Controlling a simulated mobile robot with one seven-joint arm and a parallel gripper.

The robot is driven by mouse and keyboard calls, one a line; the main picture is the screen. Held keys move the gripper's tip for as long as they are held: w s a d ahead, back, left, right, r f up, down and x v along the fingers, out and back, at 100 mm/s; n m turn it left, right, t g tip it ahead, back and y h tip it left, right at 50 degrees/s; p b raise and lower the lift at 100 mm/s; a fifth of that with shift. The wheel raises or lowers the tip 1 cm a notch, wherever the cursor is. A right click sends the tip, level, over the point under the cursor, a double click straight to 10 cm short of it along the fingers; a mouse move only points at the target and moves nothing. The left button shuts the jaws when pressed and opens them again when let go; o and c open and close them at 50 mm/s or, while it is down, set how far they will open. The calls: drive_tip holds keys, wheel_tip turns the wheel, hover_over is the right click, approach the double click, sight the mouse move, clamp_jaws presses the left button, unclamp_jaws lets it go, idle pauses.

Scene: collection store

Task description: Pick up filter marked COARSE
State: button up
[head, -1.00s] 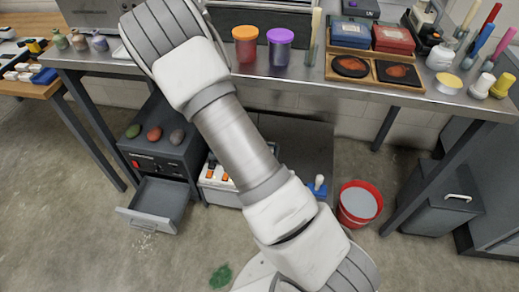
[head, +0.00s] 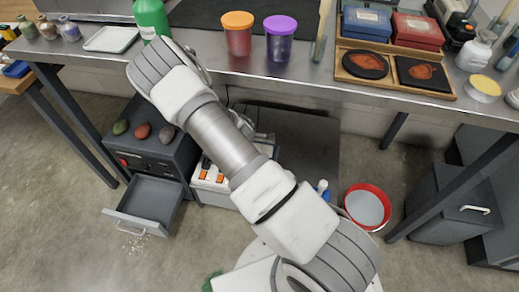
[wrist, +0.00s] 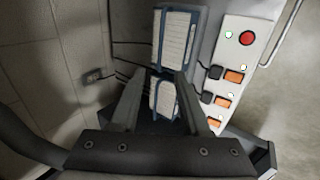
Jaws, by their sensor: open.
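Two pleated filters with white faces and blue frames show in the wrist view. One filter (wrist: 178,38) stands farther up the picture, and the other (wrist: 163,97) is lower, between my fingers. I cannot read a COARSE marking on either. My gripper (wrist: 160,80) is open, its two fingers on either side of the lower filter; I cannot tell whether they touch it. In the head view my arm hides the gripper and filters.
A white panel (wrist: 245,65) with a red button and orange switches stands close right of my fingers. A wall (wrist: 45,50) is on the left. In the head view are the workbench (head: 215,70), an open drawer (head: 150,203) and a red bucket (head: 367,207).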

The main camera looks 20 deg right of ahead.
drive_tip(key=b+x, duration=0.3)
drive_tip(key=x, duration=0.7)
drive_tip(key=shift+f, duration=0.1)
drive_tip(key=b+x, duration=0.3)
drive_tip(key=x, duration=0.2)
drive_tip(key=shift+f, duration=0.1)
drive_tip(key=shift+c, duration=0.3)
clamp_jaws()
idle(0.6)
